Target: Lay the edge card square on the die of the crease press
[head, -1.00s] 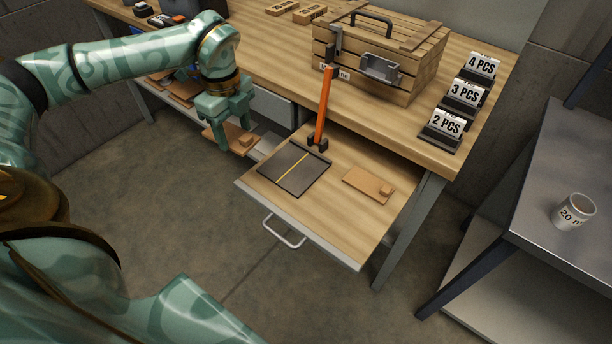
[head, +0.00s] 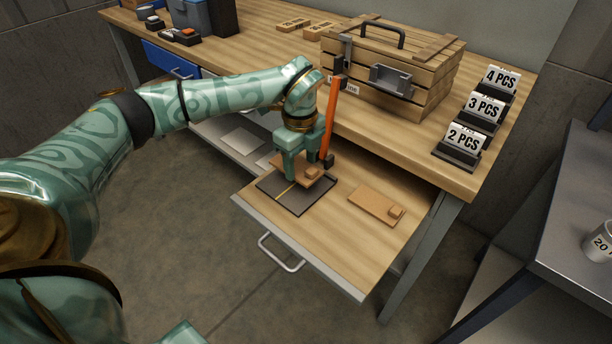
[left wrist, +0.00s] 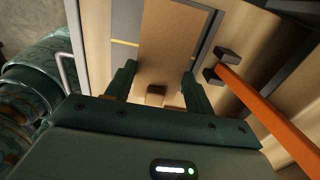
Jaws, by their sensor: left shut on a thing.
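My left gripper (head: 302,168) is shut on the edge card (head: 318,180), a flat brown card with a small block on it. The card is over the far part of the crease press's dark die (head: 285,198), which has a yellow line. I cannot tell whether the card touches the die. In the left wrist view the card (left wrist: 172,40) reaches ahead from between the fingers (left wrist: 157,85), covering much of the die (left wrist: 127,20). The press's orange lever (head: 329,120) stands upright just right of the gripper. My right gripper is not in view.
A second brown card with a block (head: 376,206) lies right of the press on the pulled-out wooden drawer (head: 320,245). A wooden crate (head: 390,70) and number signs (head: 467,137) stand on the bench above. A grey table (head: 545,215) is at right.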

